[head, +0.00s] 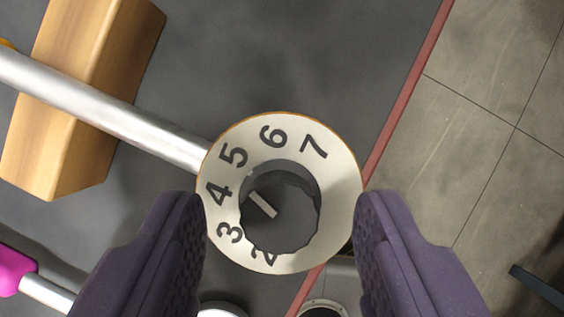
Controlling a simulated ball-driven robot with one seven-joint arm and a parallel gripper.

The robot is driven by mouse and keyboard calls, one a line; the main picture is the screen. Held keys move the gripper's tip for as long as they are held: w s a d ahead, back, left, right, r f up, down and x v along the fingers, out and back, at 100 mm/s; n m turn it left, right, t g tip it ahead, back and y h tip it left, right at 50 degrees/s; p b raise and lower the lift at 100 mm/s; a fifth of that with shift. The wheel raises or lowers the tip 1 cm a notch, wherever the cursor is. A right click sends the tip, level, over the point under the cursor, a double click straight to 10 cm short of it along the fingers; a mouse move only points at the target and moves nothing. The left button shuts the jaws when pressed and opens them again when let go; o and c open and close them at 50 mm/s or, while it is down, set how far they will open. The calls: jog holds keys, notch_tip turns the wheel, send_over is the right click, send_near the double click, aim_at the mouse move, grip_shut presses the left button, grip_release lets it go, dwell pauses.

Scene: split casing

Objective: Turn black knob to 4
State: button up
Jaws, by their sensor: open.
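The black knob (291,222) stands in the middle of a white ring-shaped dial (341,190) with black numbers. The numbers 2 to 7 show, running clockwise from the bottom over the left side to the upper right. The knob's pale pointer line (262,204) slants to the upper left, towards the stretch between 4 and 5; the exact reading is hard to tell at this angle. My gripper (280,215) is open, its two purple fingers on either side of the knob and apart from it. The fingers overlap the dial's outer edges in the picture.
A silver bar (125,122) runs from the dial to the upper left, across a wooden block (85,100). A magenta piece (14,271) on another bar lies at lower left. A red edge (405,95) borders the dark surface; tiled floor (480,150) lies beyond.

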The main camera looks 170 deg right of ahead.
jog(key=shift+w+f, duration=0.2)
jog(key=shift+f, duration=0.15)
grip_shut()
jog(key=shift+n, duration=0.3)
jog(key=n+p, duration=0.1)
jog(key=n+y+p, duration=0.1)
jog(key=n, duration=0.1)
jog(key=shift+d+r, duration=0.15)
jog(key=shift+d, duration=0.05)
jog(key=shift+n+g+y+p, duration=0.7)
jog(key=shift+n+p, duration=0.45)
jog(key=shift+n, duration=0.85)
